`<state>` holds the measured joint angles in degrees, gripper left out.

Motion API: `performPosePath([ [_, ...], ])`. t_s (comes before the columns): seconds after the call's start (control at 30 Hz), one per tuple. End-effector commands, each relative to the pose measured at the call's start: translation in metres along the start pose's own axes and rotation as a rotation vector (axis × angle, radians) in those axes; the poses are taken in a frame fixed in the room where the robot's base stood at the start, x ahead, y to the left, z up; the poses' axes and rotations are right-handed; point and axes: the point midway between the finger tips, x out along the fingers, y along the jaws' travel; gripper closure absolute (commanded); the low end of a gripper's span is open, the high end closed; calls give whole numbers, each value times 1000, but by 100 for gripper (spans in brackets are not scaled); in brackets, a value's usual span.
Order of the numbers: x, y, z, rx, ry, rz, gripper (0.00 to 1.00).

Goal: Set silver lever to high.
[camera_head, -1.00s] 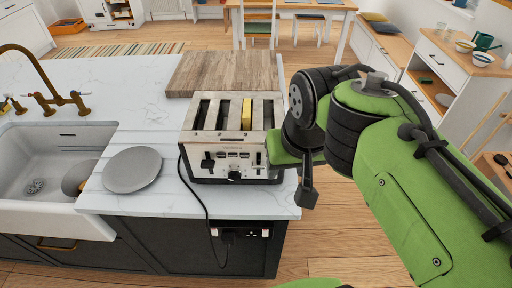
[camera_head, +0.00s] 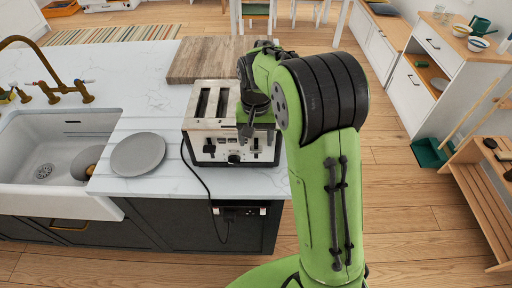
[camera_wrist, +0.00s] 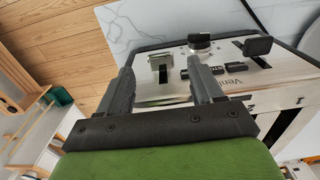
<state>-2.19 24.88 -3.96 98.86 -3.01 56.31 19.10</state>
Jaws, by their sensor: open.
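The toaster (camera_head: 215,128) stands upright on the white counter, with my arm over its right half. In the wrist view, its front panel (camera_wrist: 225,80) shows a silver lever (camera_wrist: 158,60), a round knob (camera_wrist: 199,41) and a black lever (camera_wrist: 257,46). The silver lever sits at the slot end away from the toaster's top, so it looks low; a dark piece of slot shows on its topward side. My gripper (camera_wrist: 163,74) is open and empty. Its fingers point at the panel on either side of the silver lever's line, with no clear contact. In the head view the fingertips are partly hidden.
A grey plate (camera_head: 138,153) lies left of the toaster, beside the sink (camera_head: 62,150). A wooden board (camera_head: 205,60) lies behind it. A black cord (camera_head: 197,180) runs down to a socket on the counter front.

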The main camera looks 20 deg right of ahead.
Motion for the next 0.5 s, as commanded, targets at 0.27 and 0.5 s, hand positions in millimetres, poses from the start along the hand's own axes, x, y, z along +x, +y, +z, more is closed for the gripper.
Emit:
performPosePath([
  [0.27, 39, 0, 0, 0, 0, 0, 34],
  [0.5, 40, 0, 0, 0, 1, 0, 34],
])
